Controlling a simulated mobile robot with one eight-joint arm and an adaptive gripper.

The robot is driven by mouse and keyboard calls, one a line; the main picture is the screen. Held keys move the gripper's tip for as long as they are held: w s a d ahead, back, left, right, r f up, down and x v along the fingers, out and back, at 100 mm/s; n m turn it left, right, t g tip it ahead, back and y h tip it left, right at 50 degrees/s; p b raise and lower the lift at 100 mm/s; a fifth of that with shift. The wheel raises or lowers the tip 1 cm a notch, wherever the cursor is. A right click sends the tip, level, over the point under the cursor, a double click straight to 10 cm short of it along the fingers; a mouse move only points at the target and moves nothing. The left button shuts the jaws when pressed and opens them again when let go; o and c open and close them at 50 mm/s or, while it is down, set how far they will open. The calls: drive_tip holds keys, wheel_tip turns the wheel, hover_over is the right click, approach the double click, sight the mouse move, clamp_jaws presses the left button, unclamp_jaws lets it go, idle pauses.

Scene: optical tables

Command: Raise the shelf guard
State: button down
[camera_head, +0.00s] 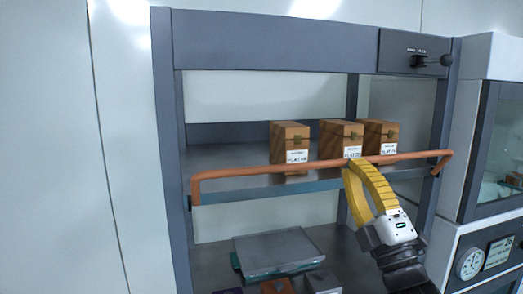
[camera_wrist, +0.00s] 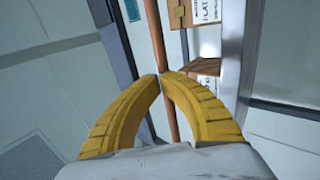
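The shelf guard (camera_head: 270,170) is a copper-coloured bar across the front of the shelf, bent downward at both ends. It crosses in front of the lower part of the boxes. My gripper (camera_head: 350,164) is at the bar, right of its middle, reaching up from the lower right. In the wrist view, the yellow fingers of my gripper (camera_wrist: 160,75) curve together and their tips nearly meet over the bar (camera_wrist: 156,35). The bar also shows between the bowed fingers. The tips hide the contact, so I cannot tell whether the bar is pinched between them.
Several wooden boxes stand on the shelf (camera_head: 245,182) behind the bar. A grey tray-like device (camera_head: 276,248) sits below. Grey uprights (camera_head: 170,150) flank the shelf. A panel with a black knob (camera_head: 446,60) is at upper right, and a cabinet with gauges (camera_head: 470,262) stands at right.

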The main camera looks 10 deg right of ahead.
drive_tip(key=shift+w+a+r+g+p, duration=0.1)
drive_tip(key=shift+w+r+g+p, duration=0.7)
drive_tip(key=shift+p, duration=0.25)
drive_tip(key=x, duration=0.2)
drive_tip(key=shift+w+f, duration=0.1)
drive_tip(key=shift+w, duration=0.35)
drive_tip(key=shift+f, duration=0.1)
